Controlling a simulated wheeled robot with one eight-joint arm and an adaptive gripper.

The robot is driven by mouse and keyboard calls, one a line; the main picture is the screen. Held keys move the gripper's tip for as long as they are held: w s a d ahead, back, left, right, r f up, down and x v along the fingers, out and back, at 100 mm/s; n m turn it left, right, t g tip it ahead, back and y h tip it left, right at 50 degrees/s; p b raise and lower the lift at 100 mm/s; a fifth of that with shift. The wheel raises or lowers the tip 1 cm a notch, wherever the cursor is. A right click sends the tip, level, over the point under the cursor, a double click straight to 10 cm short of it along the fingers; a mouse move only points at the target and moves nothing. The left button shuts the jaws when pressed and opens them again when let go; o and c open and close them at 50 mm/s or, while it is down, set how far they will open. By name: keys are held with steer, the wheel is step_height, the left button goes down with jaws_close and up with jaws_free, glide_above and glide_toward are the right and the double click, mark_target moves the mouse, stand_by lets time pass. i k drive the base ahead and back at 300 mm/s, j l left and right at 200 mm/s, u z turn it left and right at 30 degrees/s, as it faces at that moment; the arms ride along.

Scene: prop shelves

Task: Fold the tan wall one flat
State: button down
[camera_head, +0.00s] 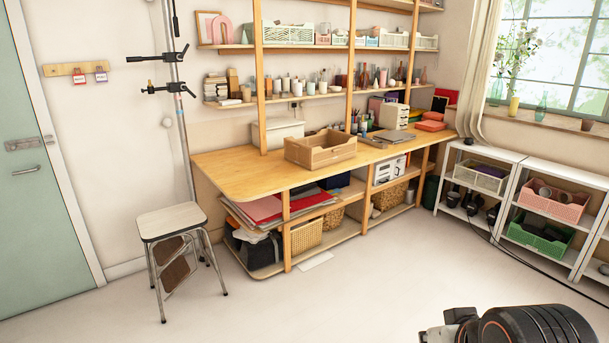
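A tan crate (320,149) stands open on the wooden desk, near its front edge. Its walls are upright, with a cut-out in the front wall. It is the only tan walled thing on the desk; I cannot tell for certain that it is the one named. Part of my arm shows at the bottom right, far from the crate. My gripper's fingers are not in view.
The desk (238,173) is bare left of the crate. A stool (171,220) stands at the left. White shelves (489,152) with a pink crate (552,202) and a green crate (541,236) stand at the right. The middle floor is clear, but a cable crosses it at right.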

mark_target(299, 154)
steer(key=i+l, duration=0.1)
steer(key=i, duration=2.4)
steer(key=i+u, duration=0.3)
steer(key=i, duration=0.2)
steer(key=i+l+u, duration=0.3)
steer(key=i, duration=0.15)
steer(key=i+l+u, duration=0.3)
steer(key=i, duration=0.15)
steer(key=i+l+u, duration=0.3)
steer(key=i, duration=0.15)
